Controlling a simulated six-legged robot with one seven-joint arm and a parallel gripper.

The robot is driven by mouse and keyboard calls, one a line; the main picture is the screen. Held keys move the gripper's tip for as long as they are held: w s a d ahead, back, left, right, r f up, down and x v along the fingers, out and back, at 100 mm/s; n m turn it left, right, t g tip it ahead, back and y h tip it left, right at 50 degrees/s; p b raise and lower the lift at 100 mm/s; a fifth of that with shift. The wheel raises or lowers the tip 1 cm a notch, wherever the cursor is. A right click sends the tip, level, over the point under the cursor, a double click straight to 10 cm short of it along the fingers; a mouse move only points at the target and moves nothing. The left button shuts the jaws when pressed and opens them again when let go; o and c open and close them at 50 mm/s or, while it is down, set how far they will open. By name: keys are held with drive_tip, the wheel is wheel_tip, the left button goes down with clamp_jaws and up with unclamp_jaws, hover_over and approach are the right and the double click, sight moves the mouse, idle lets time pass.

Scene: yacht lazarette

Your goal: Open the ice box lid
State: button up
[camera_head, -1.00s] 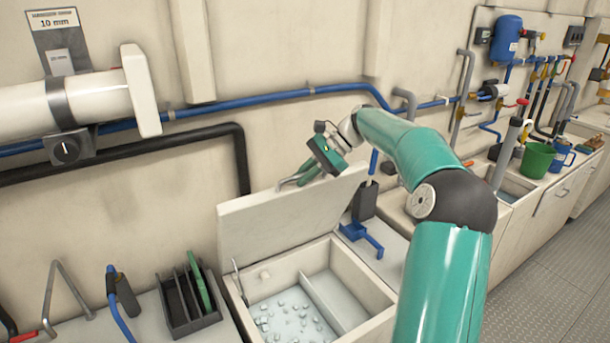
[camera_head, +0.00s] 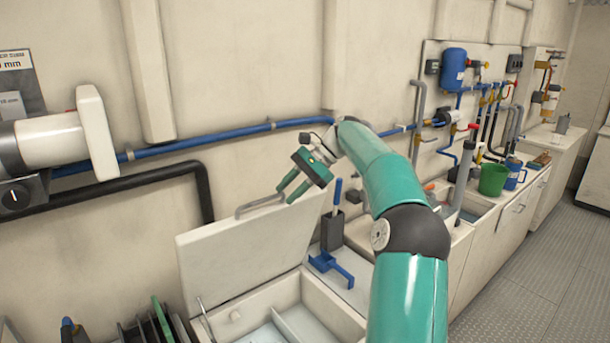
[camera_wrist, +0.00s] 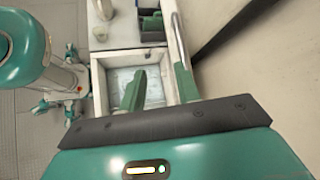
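The ice box lid (camera_head: 245,252) stands raised on the ice box (camera_head: 345,325), tilted back toward the wall. A grey bar handle (camera_head: 258,206) sits at the lid's top edge; it also shows in the wrist view (camera_wrist: 179,38). My gripper (camera_head: 284,194) is just above the lid's top edge, to the right of the handle. In the wrist view my two green fingers (camera_wrist: 160,70) are spread with nothing between them. The handle lies near the right finger; whether they touch I cannot tell. The box's interior is partly cut off in the head view.
A blue scoop-like tool (camera_head: 330,265) lies on the counter right of the box. A black rack (camera_head: 150,328) stands to the left. A blue pipe (camera_head: 225,135) and a black pipe (camera_head: 120,178) run along the wall behind. A green bucket (camera_head: 493,179) stands far right.

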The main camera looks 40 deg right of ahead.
drive_tip(key=v, duration=0.6)
